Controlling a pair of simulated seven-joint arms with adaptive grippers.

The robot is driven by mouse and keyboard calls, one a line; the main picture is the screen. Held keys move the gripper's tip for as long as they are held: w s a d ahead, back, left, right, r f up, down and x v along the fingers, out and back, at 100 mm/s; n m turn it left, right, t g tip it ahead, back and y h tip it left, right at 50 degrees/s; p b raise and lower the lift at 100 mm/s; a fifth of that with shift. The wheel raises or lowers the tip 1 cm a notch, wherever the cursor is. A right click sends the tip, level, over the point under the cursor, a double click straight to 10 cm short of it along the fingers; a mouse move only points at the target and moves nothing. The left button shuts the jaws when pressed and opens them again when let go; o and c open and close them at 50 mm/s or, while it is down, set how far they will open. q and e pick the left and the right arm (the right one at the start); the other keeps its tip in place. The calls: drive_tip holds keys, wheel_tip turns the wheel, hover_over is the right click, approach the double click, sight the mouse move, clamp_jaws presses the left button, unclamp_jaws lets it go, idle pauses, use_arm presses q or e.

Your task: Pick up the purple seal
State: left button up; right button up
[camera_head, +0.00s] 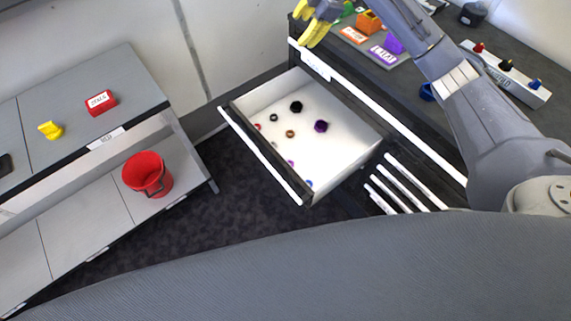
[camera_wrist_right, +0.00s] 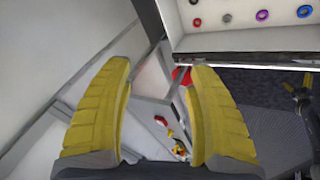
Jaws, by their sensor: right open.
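The open drawer (camera_head: 262,158) has a white floor with several small parts on it. A dark purple round part (camera_head: 321,126) lies right of its middle, and a smaller purple ring (camera_head: 290,163) lies near its front; I cannot tell which is the purple seal. My right gripper (camera_head: 311,27) has yellow fingers and is above the cabinet's far edge, beyond the drawer. Its fingers (camera_wrist_right: 158,70) are apart with nothing between them. My left gripper is out of view.
Black (camera_head: 296,106) and orange (camera_head: 290,133) parts share the drawer. The worktop holds an orange bin (camera_head: 369,22), a purple bin (camera_head: 393,44) and a grey peg block (camera_head: 506,73). A red bucket (camera_head: 147,174) stands on the left shelf. Dark floor lies between the furniture.

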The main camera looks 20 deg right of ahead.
drive_tip(key=s+a+f+n+g+h, duration=0.1)
drive_tip(key=s+a+f+n+g, duration=0.15)
drive_tip(key=f, duration=0.55)
drive_tip(key=s+a+f+n+g, duration=0.1)
drive_tip(key=s+a+f+n, duration=0.25)
drive_tip(key=f, duration=0.55)
drive_tip(key=n+g+h, duration=0.2)
drive_tip(key=n, duration=0.1)
approach(290, 163)
drive_tip(key=f, duration=0.3)
drive_tip(key=shift+s+a, duration=0.15)
drive_tip(key=shift+s, duration=0.05)
drive_tip(key=shift+s+a+f, duration=0.1)
drive_tip(key=shift+f, duration=1.55)
drive_tip(key=shift+a+f, duration=0.15)
drive_tip(key=shift+f, duration=1.5)
drive_tip(key=shift+c, duration=0.5)
drive_tip(key=c, duration=1)
